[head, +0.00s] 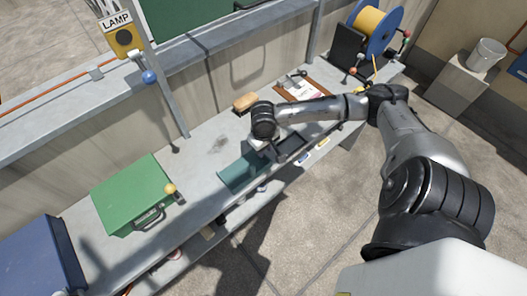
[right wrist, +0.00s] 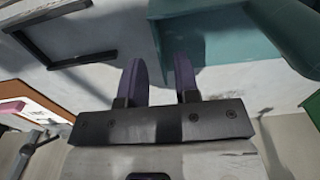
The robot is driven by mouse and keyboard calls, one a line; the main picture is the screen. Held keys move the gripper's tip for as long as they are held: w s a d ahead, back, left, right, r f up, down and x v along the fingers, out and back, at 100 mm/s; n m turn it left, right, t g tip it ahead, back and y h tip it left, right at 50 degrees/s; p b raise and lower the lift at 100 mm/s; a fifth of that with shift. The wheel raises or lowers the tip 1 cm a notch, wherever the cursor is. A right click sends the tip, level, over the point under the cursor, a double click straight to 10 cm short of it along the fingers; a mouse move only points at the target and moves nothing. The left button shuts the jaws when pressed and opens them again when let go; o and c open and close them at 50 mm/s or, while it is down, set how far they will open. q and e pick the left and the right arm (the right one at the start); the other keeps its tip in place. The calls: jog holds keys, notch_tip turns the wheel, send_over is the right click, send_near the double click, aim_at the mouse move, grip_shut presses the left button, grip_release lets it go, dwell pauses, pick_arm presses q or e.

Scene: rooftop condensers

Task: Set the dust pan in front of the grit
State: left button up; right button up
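The teal dust pan (head: 238,176) lies on the grey bench near its front edge. A dark speckled patch, likely the grit (head: 220,143), lies on the bench behind and slightly left of the pan. My right gripper (head: 262,148) is at the pan's right end, low over the bench. In the right wrist view its two purple fingers (right wrist: 160,78) are apart. The dust pan (right wrist: 205,35) fills the upper right there, its edge showing between and behind the fingertips; I cannot tell if they touch it. My left gripper is not in view.
A green case (head: 133,194) is on the left, a clipboard (head: 302,90) and cable reel (head: 377,25) on the right.

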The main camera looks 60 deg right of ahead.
notch_tip(320, 180, up, 9)
jog(key=p, duration=0.1)
jog(key=shift+f+p, duration=0.15)
jog(key=shift+p, duration=0.15)
jog(key=w+a+n+t+h, duration=0.2)
jog(key=a+n+t, duration=0.4)
jog(key=a+n, duration=0.45)
jog(key=s+a+f+m, duration=0.1)
jog(key=s+a+f, duration=0.2)
jog(key=s, duration=0.2)
jog(key=s+a+f+m+g+y, duration=0.1)
jog(key=s+a+f, duration=0.2)
jog(key=s, duration=0.3)
jog(key=s+a+f+m+g+y, duration=0.1)
jog(key=s+a+f+m, duration=0.1)
jog(key=s+a, duration=0.3)
jog(key=shift+s+f, duration=0.4)
jog(key=shift+s, duration=0.3)
